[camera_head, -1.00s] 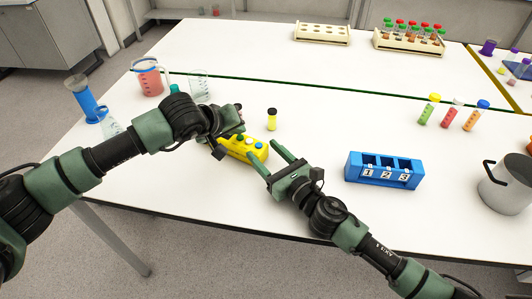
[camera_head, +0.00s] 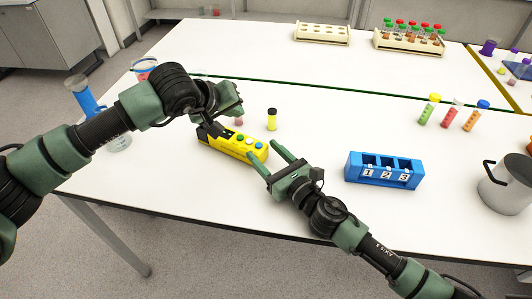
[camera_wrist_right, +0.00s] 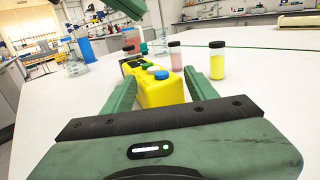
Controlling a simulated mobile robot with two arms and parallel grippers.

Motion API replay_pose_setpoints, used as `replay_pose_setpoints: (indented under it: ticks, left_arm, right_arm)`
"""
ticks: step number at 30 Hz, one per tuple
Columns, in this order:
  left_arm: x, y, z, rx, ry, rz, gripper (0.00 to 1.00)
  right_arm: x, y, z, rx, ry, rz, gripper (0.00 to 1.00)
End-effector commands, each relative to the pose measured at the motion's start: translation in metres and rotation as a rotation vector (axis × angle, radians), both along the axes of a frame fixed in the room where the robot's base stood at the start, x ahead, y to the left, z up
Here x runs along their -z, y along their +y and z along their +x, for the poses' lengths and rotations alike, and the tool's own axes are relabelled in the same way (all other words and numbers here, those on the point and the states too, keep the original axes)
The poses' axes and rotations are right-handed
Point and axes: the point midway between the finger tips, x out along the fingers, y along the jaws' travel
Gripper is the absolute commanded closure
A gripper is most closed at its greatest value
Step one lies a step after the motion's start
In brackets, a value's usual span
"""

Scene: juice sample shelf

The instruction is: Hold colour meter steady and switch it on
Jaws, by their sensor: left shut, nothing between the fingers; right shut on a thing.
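The colour meter (camera_head: 232,144) is a yellow block lying on the white table, with a black part at its left end and green, white and blue buttons on top. My right gripper (camera_head: 263,150) is shut on its right end, one finger on each side. In the right wrist view the meter (camera_wrist_right: 160,93) sits between the fingers (camera_wrist_right: 160,85), blue button nearest. My left gripper (camera_head: 238,103) is shut and empty, raised above and behind the meter, apart from it. Its green edge shows at the top of the right wrist view.
A yellow vial (camera_head: 272,119) with a black cap stands just behind the meter. A blue numbered rack (camera_head: 384,170) is to the right, and a metal pot (camera_head: 505,190) beyond it. Three capped tubes stand further back. My left arm covers part of the glassware at left.

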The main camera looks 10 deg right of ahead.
Motion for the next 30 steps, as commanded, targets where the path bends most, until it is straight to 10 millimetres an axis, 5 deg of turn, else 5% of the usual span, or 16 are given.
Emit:
replay_pose_setpoints:
  ticks: [7,8,10,22,30]
  left_arm:
    - [-0.002,0.0,0.0,0.0,0.0,0.0,1.0]
    - [-0.002,0.0,0.0,0.0,0.0,0.0,1.0]
    - [-0.002,0.0,0.0,0.0,0.0,0.0,1.0]
    - [-0.001,0.0,0.0,0.0,0.0,0.0,1.0]
    - [-0.001,0.0,0.0,0.0,0.0,0.0,1.0]
  right_arm:
    - [-0.001,0.0,0.0,0.0,-0.002,0.001,1.0]
    - [-0.001,0.0,0.0,0.0,-0.002,0.001,0.37]
    - [-0.001,0.0,0.0,0.0,-0.001,0.0,0.17]
    - [0.0,-0.002,-0.003,0.0,0.001,0.0,0.17]
    - [0.002,-0.022,-0.043,0.0,0.004,0.0,0.17]
